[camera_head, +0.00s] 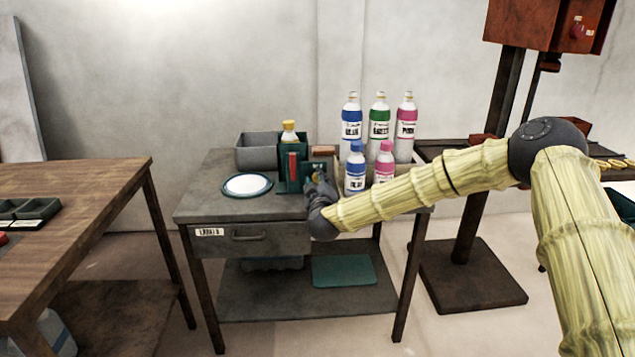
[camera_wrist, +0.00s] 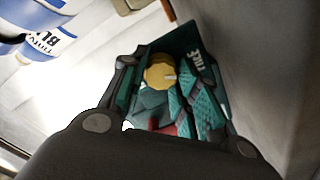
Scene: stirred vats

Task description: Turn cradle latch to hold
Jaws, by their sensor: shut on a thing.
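The dark green cradle (camera_head: 285,184) stands on the grey workbench, with a red piece on its front and a yellow-capped bottle (camera_head: 289,133) in it. A white "TILT" label (camera_wrist: 201,68) shows beside the knob. My gripper (camera_head: 317,184) is at the right side of the cradle. Its fingers (camera_wrist: 160,90) are shut on the latch knob. My fingers and wrist hide part of the cradle.
Blue (camera_head: 355,170) and pink (camera_head: 384,163) bottles stand close to the right of my gripper, with several taller bottles behind. A grey bin (camera_head: 256,153) and a round white-topped dish (camera_head: 247,186) stand left of the cradle. A wooden table (camera_head: 75,200) is at left.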

